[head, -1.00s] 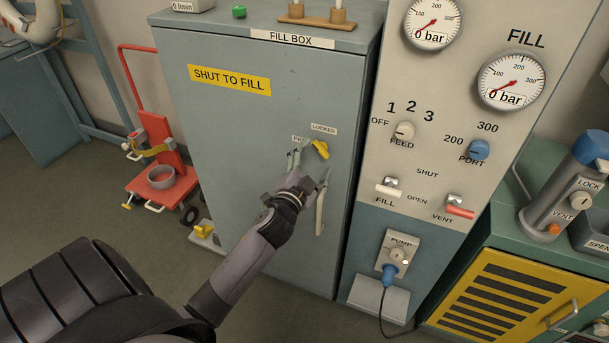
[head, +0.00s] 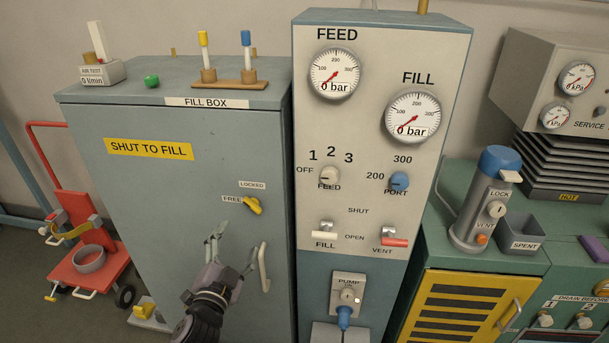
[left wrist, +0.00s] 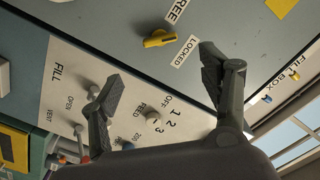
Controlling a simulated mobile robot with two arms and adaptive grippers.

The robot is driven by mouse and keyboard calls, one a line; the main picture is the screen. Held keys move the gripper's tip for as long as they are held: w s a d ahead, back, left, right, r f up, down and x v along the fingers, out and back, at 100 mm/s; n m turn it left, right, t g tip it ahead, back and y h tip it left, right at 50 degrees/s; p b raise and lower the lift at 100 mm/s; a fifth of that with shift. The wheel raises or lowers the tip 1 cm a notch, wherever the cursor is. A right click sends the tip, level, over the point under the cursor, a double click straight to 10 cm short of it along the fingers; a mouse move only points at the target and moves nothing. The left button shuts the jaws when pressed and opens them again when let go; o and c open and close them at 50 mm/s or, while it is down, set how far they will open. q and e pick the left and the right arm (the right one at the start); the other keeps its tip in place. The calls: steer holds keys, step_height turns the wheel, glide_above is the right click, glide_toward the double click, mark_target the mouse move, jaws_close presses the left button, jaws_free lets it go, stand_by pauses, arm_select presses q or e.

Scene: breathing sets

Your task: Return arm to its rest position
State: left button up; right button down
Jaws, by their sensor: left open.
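My left gripper (head: 232,250) is open and empty in front of the fill box door (head: 170,220), below the yellow latch knob (head: 252,205) and left of the door handle (head: 263,268). The door looks shut. The knob sits between the FREE and LOCKED labels, its body pointing down to the right. In the left wrist view the open fingers (left wrist: 165,85) hold nothing, and the yellow knob (left wrist: 159,38) shows beyond them, apart from them. Only the hand and wrist of my left arm show in the head view. My right gripper is not in view.
Right of the box stands the fill panel (head: 450,60) with gauges, a feed knob (head: 329,177), levers and a pump plug (head: 344,315). A red trolley (head: 85,265) stands on the floor at left. A green bench (head: 470,262) holds a blue-capped cylinder (head: 487,200) at right.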

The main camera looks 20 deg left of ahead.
arm_select(q)
steer(key=s+d+f+n+g+h, duration=0.1)
steer(key=d+f+g, duration=0.1)
steer(key=f, duration=0.9)
steer(key=s+d+f+g+h, duration=0.1)
steer(key=s+f+g, duration=0.15)
steer(key=f, duration=0.85)
steer(key=s+d+f+n+g+h, duration=0.15)
steer(key=s+f, duration=0.25)
steer(key=f, duration=0.4)
steer(key=s+d+f+m+g, duration=0.1)
steer(key=s+d+f+g, duration=0.25)
steer(key=f, duration=0.55)
steer(key=s+d+f+g, duration=0.1)
steer(key=s+f, duration=0.4)
steer(key=s, duration=0.5)
steer(key=s+d+f+n+g, duration=0.1)
steer(key=s+f+g, duration=0.2)
steer(key=s+f, duration=0.3)
steer(key=s+d+f+n+g, duration=0.1)
steer(key=s+f+g, duration=0.2)
steer(key=s, duration=1.1)
step_height(320, 180, down, 3)
steer(key=shift+s+d+r+h, duration=0.15)
steer(key=shift+s+h, duration=0.1)
steer(key=shift+h, duration=0.2)
